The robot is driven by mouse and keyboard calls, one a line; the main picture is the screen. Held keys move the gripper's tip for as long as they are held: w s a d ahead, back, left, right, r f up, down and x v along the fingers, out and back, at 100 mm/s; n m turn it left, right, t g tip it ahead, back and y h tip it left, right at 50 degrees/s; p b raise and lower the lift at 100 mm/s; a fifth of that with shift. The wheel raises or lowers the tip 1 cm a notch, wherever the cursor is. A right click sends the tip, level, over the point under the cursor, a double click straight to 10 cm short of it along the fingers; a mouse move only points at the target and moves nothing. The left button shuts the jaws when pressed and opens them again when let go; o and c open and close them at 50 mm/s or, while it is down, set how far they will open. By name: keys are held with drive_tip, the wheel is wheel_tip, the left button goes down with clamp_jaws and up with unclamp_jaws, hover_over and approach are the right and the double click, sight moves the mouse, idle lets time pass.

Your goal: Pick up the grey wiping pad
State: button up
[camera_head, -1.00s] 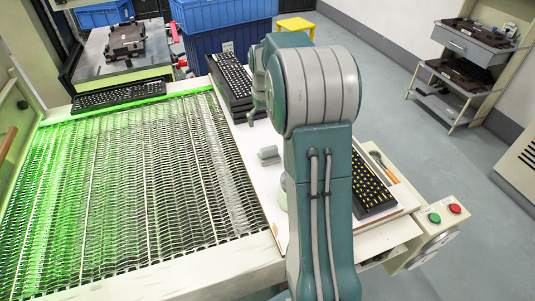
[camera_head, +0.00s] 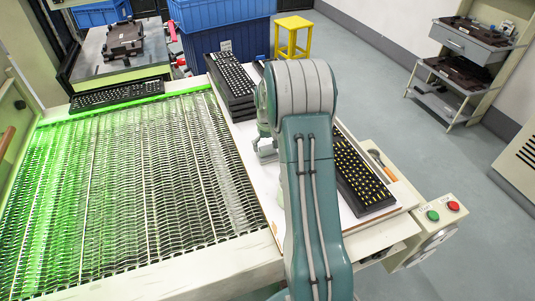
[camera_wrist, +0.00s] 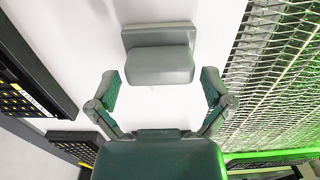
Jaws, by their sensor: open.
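In the wrist view my gripper (camera_wrist: 161,88) is open, with one green finger left and one right of the pad's near end. The fingers are apart from the pad, with nothing held between them.
A keyboard (camera_head: 360,178) with yellow-marked keys lies right of my arm, and stacked keyboards (camera_head: 232,85) stand behind. The green-lit mesh conveyor (camera_head: 130,180) runs along the left. A control box with green and red buttons (camera_head: 440,212) is at the front right.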

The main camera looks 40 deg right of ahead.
drive_tip(key=shift+f, duration=0.35)
drive_tip(key=c, duration=1)
